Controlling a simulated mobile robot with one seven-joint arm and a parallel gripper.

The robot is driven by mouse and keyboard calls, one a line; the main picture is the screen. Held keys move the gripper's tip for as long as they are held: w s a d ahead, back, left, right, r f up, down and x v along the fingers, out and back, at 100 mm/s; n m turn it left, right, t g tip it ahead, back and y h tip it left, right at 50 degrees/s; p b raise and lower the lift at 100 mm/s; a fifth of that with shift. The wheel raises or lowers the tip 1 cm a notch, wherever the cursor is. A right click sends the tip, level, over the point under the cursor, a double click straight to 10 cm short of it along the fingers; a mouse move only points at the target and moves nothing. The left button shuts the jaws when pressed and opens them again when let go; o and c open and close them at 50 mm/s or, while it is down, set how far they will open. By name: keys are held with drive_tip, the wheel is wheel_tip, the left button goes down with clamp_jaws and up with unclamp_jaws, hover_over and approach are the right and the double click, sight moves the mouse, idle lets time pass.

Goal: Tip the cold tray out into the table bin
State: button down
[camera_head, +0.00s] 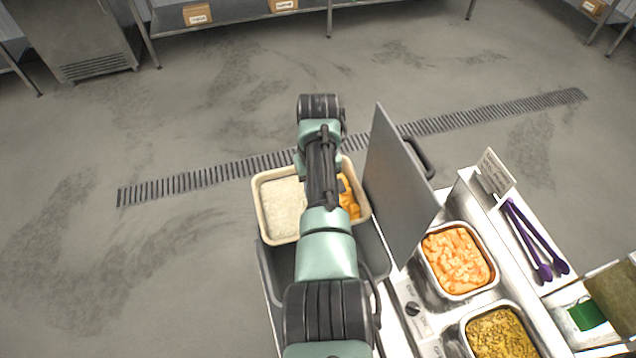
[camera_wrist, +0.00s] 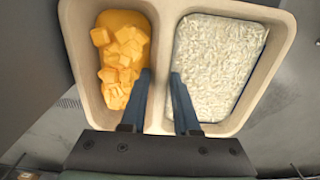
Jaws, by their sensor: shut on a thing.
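The cold tray (camera_head: 257,212) is a beige tray with two compartments, one of white rice and one of orange cubes in sauce. It also shows in the wrist view (camera_wrist: 80,60), with both compartments still holding food. My gripper (camera_wrist: 160,78) is shut on the tray, its two blue fingers on either side of the divider wall. In the head view my arm covers the gripper and the tray's middle. A grey open container, seemingly the table bin (camera_head: 275,272), lies below and nearer than the tray, partly hidden by my arm. The tray looks roughly level.
An upright metal lid (camera_head: 395,180) with a black handle stands close right of the tray. Beyond it are a pan of orange cubes (camera_head: 458,260), a pan of yellow-green food (camera_head: 500,335) and purple tongs (camera_head: 530,240). Open floor lies to the left and behind.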

drive_tip(key=shift+s+r+t+p, duration=0.25)
drive_tip(key=shift+r+p, duration=0.2)
drive_tip(key=shift+p, duration=0.35)
drive_tip(key=shift+r+t+p, duration=0.1)
drive_tip(key=shift+t+p, duration=0.15)
drive_tip(key=shift+p, duration=0.3)
drive_tip(key=shift+r+p, duration=0.2)
drive_tip(key=shift+p, duration=0.4)
